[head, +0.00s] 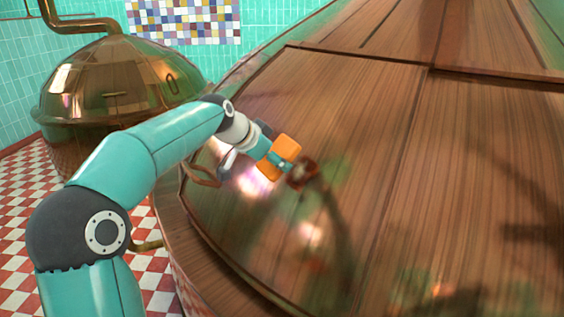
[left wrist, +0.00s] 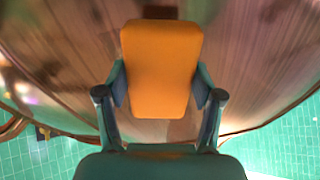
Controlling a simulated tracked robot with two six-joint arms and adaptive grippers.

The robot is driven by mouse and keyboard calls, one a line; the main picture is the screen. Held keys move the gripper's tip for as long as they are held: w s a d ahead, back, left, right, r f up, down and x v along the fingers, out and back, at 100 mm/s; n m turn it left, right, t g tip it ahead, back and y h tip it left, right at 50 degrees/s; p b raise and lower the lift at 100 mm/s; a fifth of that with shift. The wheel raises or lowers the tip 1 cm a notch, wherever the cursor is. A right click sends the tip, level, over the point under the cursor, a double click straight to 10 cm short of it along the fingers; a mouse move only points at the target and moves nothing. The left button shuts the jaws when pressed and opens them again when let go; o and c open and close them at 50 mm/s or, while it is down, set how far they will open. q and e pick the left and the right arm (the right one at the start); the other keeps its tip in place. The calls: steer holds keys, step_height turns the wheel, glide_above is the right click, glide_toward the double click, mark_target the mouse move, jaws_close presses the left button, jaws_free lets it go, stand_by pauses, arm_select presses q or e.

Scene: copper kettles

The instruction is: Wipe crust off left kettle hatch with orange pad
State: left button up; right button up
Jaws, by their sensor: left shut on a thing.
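My left gripper (head: 278,161) is shut on the orange pad (head: 290,147), over the left part of a large glossy brown copper kettle surface (head: 360,130). In the left wrist view the pad (left wrist: 161,68) sits between the two fingers (left wrist: 160,95), its broad face toward the camera. A small dark reddish-brown patch (head: 304,173) shows just right of the pad; I cannot tell whether it is crust or a reflection. A panel edged by dark seams spans this surface; I cannot tell whether it is the hatch. Contact between pad and surface cannot be told. My right gripper is not in view.
A second domed copper kettle (head: 115,80) with a curved pipe (head: 75,22) stands at the back left. A red and white checkered floor (head: 22,200) lies below. Turquoise tiled walls (head: 280,20) stand behind. The large kettle's right side is clear, with shadows and reflections.

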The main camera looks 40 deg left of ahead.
arm_select(q)
steer(key=shift+s+r, duration=0.25)
steer(key=shift+v, duration=1.5)
steer(key=shift+w+f, duration=0.1)
steer(key=shift+b+x, duration=0.35)
steer(key=shift+x, duration=3.05)
steer(key=shift+b+x, duration=0.3)
steer(key=shift+x, duration=0.7)
